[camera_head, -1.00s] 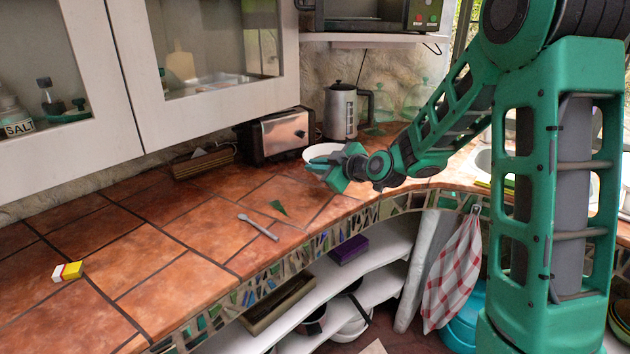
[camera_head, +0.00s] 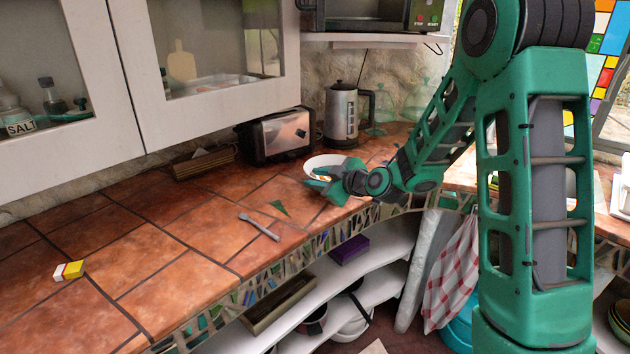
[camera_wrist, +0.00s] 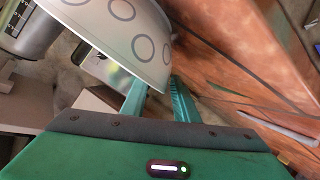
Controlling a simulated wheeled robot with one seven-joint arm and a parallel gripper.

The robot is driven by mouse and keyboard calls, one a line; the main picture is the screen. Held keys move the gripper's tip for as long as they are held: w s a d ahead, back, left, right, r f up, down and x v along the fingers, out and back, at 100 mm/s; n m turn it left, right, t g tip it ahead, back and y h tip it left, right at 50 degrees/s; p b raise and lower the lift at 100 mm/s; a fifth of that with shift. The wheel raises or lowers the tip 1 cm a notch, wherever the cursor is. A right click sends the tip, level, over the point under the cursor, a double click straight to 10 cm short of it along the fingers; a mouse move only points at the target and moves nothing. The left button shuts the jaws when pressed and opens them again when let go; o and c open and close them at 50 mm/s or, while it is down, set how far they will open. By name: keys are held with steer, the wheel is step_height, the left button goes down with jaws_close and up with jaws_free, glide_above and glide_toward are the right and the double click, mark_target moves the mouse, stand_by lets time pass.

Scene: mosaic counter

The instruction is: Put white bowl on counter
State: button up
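The white bowl (camera_head: 318,161) is at the far part of the tiled counter (camera_head: 190,222), in front of the toaster and kettle. My gripper (camera_head: 325,176) is at its near side. In the wrist view the bowl (camera_wrist: 125,35) shows its outer wall with grey rings. One finger goes behind its rim and the other is on the outer side, so my gripper (camera_wrist: 160,85) is around the bowl's edge and appears shut on it. The finger tip behind the wall is hidden. I cannot tell whether the bowl's base touches the counter.
A toaster (camera_head: 280,134) and a kettle (camera_head: 342,115) stand behind the bowl. The left counter is mostly clear; cabinets overhang the back.

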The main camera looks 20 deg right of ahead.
steer(key=shift+s+d, duration=0.1)
steer(key=v, duration=1.2)
steer(key=s+d+f+m+g+h, duration=0.25)
steer(key=s+d+m+g, duration=0.2)
steer(key=s, duration=0.45)
steer(key=s+d+f+m+g+h, duration=0.25)
steer(key=s+d, duration=0.25)
steer(key=s, duration=0.4)
steer(key=s+d+m+g, duration=0.2)
steer(key=s+m, duration=0.3)
steer(key=s, duration=0.4)
steer(key=s+d+r+m+g, duration=0.1)
steer(key=s+d+m+g, duration=0.2)
steer(key=s, duration=0.7)
steer(key=shift+r+m+g, duration=0.2)
steer(key=shift+m+g, duration=0.3)
steer(key=shift+m, duration=0.7)
steer(key=shift+s, duration=0.1)
